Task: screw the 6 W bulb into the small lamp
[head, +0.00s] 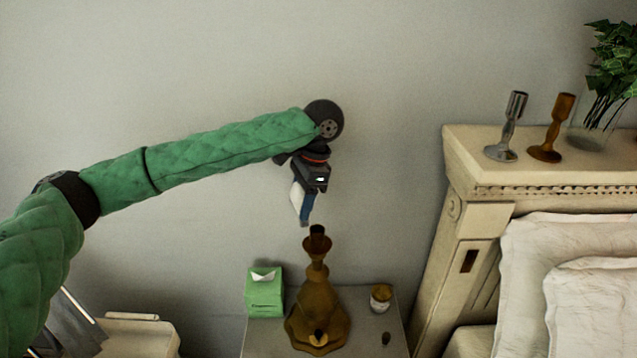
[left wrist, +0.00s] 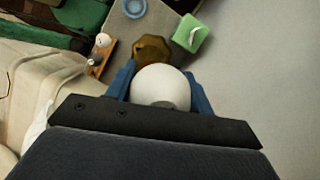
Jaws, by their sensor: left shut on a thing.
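The small lamp (head: 318,302) is a brown, bronze-looking stand without a shade, upright on the bedside table. Its open socket (head: 317,232) faces up. My left gripper (head: 302,216) points down just above the socket, slightly to its left in the head view. In the left wrist view its blue fingers are shut on a round white bulb (left wrist: 160,82). The bulb's marking cannot be read, and its base is hidden in that view. The lamp (left wrist: 152,46) shows beyond the bulb there. I see a gap between gripper and socket in the head view. My right gripper is out of view.
The bedside table (head: 262,338) also holds a green tissue box (head: 264,292) left of the lamp and a small jar (head: 381,297) on the right. The bed's headboard (head: 468,195) rises to the right, with two candlesticks (head: 505,140) (head: 554,135) and a plant (head: 612,65).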

